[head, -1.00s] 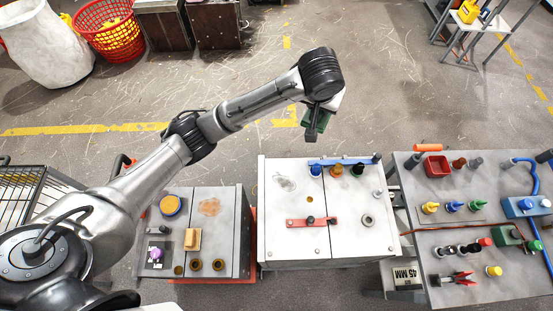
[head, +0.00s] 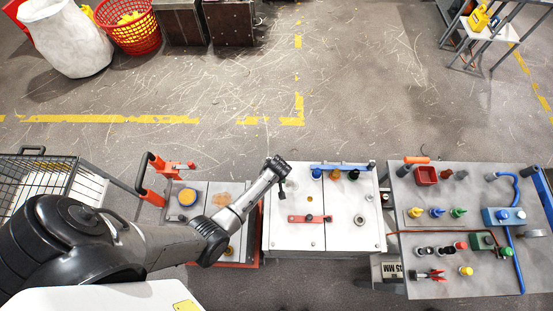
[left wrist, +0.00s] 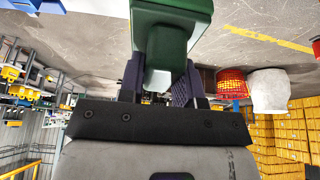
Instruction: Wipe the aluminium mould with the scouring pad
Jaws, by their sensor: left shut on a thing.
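My left gripper (left wrist: 158,88) is shut on a green block, which looks like the scouring pad (left wrist: 172,22). In the head view my left gripper (head: 282,182) is above the upper left part of a pale two-halved metal block, which looks like the aluminium mould (head: 349,190). The hand hides that corner, and the pad cannot be made out there. I cannot tell whether the pad touches the surface. The mould bears a red bar (head: 309,218), a blue bar (head: 340,167) with caps, and a metal ring (head: 359,219). My right gripper is not in view.
A cluttered bench (head: 445,195) is at right. Floor behind is open.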

